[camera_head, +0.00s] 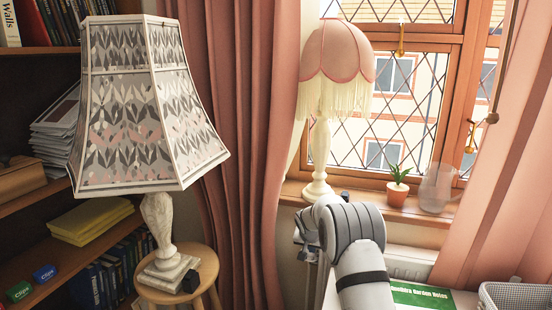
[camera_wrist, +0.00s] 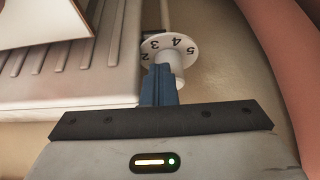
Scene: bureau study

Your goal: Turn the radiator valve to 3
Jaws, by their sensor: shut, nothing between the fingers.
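The radiator valve shows in the wrist view as a white dial (camera_wrist: 177,53) with dark numbers 2, 3, 4 and 5 on its face. A white stub sticks out from its middle toward me. The 3 is near the upper left of the visible face. No pointer mark can be made out. My gripper (camera_wrist: 160,72) has its blue fingers shut together, just left of the stub and overlapping the dial's lower edge. I cannot tell whether they touch it. The white ribbed radiator (camera_wrist: 70,75) is left of the dial. In the head view, my arm hides the valve.
In the head view, a windowsill above the radiator holds a pink fringed lamp (camera_head: 336,60), a potted plant (camera_head: 397,192) and a glass jug (camera_head: 437,188). A green book (camera_head: 425,296) and a wire basket (camera_head: 515,296) are at the lower right. Pink curtains (camera_head: 255,130) hang beside the window.

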